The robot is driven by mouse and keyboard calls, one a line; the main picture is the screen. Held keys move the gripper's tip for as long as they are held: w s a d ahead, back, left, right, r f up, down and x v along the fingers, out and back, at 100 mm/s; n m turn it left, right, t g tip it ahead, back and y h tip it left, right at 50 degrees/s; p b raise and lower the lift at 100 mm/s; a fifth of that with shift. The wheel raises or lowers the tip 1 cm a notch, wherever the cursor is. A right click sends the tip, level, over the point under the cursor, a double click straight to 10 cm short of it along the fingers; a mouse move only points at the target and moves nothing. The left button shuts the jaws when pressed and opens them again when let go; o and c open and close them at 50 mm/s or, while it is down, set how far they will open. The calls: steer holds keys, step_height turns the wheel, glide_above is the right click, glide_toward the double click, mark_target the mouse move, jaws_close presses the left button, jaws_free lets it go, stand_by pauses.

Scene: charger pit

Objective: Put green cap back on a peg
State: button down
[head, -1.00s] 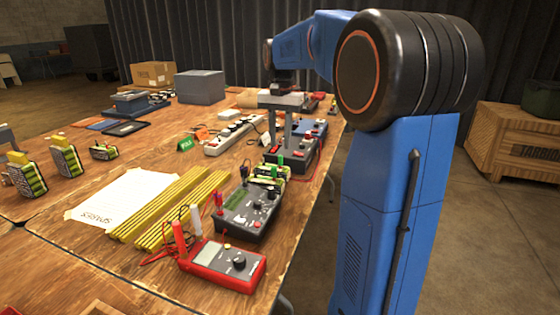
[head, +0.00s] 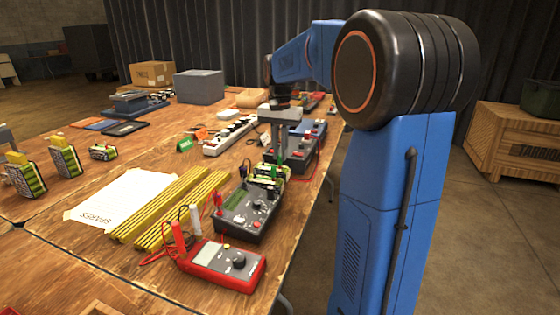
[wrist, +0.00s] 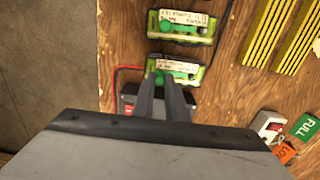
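My gripper (wrist: 160,82) points down over a battery pack (wrist: 178,77) with a white label and a green strip. A small bright green cap (wrist: 158,77) shows between the fingertips, which are close together on it. Whether it touches the pack below cannot be told. A second, similar pack (wrist: 183,26) lies beyond, with a green round part near its left end. In the head view my gripper (head: 278,150) is above the row of devices near the table's right edge, and green bits show at its tips. Any peg is hard to make out.
A red multimeter (head: 222,264) and a dark charger box (head: 247,210) stand in front of the gripper. Yellow bars (head: 170,208) lie beside a paper sheet (head: 125,195). A green sign (wrist: 304,127) and a power strip (head: 230,136) are close by.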

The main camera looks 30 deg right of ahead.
steer(key=shift+r, duration=0.2)
stand_by(0.4)
steer(key=shift+r, duration=1.55)
